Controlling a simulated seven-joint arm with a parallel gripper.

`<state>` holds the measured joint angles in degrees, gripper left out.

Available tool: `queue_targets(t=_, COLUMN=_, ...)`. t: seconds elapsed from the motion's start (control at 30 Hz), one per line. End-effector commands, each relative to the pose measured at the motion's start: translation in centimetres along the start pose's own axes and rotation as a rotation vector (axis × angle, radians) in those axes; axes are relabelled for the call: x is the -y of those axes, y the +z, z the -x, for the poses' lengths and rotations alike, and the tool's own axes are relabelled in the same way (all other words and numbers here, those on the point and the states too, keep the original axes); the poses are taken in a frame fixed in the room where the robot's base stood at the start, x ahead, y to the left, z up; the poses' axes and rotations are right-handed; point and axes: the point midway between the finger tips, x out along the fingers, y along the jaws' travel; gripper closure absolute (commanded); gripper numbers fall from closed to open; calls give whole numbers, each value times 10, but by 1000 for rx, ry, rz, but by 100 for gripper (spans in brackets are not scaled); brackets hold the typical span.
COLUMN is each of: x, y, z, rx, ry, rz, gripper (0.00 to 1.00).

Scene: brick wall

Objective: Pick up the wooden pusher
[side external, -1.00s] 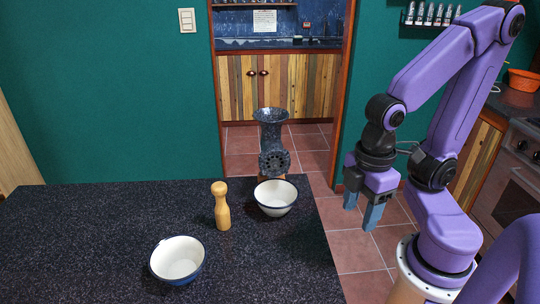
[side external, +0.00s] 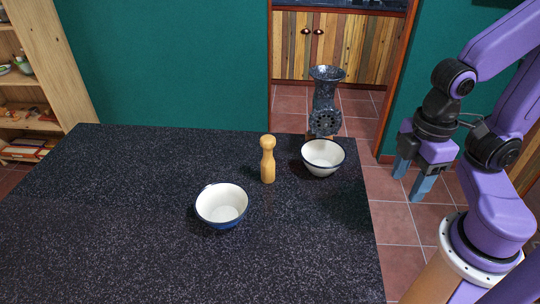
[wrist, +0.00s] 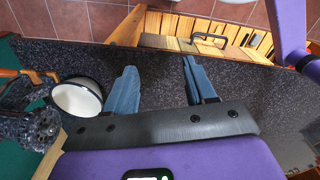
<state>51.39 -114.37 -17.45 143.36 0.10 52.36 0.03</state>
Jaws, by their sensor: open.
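The wooden pusher (side external: 267,160) stands upright on the dark speckled table in the side view, a light wood piece with a rounded knob on top. It stands between two white bowls and touches neither. I cannot make it out in the wrist view. My gripper (side external: 411,178) is open and empty, off the table's right edge and well to the right of the pusher. Its two blue-grey fingers show spread apart in the wrist view (wrist: 159,65), with nothing between them.
A white bowl with a dark rim (side external: 323,158) stands right of the pusher; a blue-sided bowl (side external: 221,206) stands in front-left. A dark speckled grinder (side external: 325,100) stands behind the right bowl. The left of the table (side external: 120,210) is clear. Wooden shelves (side external: 30,80) stand far left.

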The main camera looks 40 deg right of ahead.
Motion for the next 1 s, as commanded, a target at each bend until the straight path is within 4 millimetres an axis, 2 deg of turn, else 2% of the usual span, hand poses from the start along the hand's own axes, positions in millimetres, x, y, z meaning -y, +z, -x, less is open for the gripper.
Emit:
queue_targets(t=0.2, x=0, y=0, z=0, rx=0, ry=0, rz=0, gripper=45)
queue_targets(t=0.27, x=0, y=0, z=0, rx=0, ry=0, rz=0, gripper=34)
queue_targets(t=0.53, x=0, y=0, z=0, rx=0, ry=0, rz=0, gripper=34)
queue_targets(t=0.63, x=-3, y=-7, z=3, rx=0, ry=0, rz=-2, gripper=34)
queue_targets(t=0.77, x=-15, y=-33, z=13, rx=2, ry=2, rz=-3, gripper=34)
queue_targets(t=1.0, x=-54, y=-100, z=42, rx=8, ry=4, rz=-2, gripper=34)
